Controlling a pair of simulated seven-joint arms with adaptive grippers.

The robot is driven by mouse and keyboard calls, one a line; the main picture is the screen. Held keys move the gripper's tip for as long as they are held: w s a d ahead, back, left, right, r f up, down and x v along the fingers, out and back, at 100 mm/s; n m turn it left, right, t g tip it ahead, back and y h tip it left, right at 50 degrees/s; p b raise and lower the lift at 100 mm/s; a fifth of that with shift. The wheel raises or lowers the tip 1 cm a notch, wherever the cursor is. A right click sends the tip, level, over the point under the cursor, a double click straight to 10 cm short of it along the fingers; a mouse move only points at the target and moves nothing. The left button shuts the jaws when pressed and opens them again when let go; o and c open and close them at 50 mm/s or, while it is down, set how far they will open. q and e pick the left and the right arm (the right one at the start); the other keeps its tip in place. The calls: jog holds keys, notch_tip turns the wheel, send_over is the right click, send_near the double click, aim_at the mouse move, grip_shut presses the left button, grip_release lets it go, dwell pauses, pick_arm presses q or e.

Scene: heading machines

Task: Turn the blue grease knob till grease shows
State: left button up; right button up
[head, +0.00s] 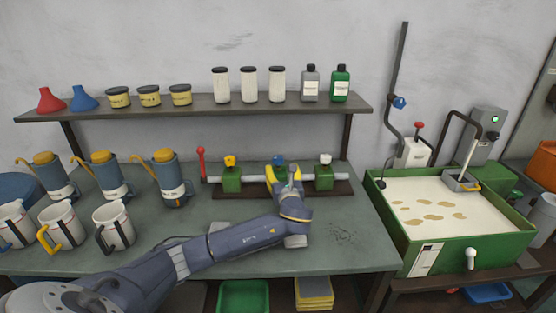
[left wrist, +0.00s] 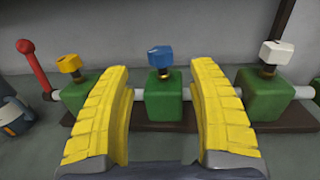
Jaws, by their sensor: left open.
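The blue knob (head: 278,159) tops the middle of three green blocks on a pipe, at the back of the bench. In the left wrist view the blue knob (left wrist: 160,56) stands upright on its green block (left wrist: 165,103). My left gripper (head: 283,174) is at that middle block and partly hides it in the head view. I see no grease at the block. My right gripper is not in view.
A yellow knob (left wrist: 70,62) and a white knob (left wrist: 275,52) top the neighbouring blocks. A red lever (head: 201,163) stands at the pipe's left end. Several oil cans and mugs fill the bench's left. A shelf (head: 200,104) hangs above; a green tank (head: 450,250) stands right.

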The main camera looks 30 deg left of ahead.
aim_at(279, 162)
pick_arm(q)
jog(key=x, duration=0.8)
jog(key=shift+w+a, duration=0.2)
jog(key=shift+w, duration=0.05)
jog(key=c, duration=1.3)
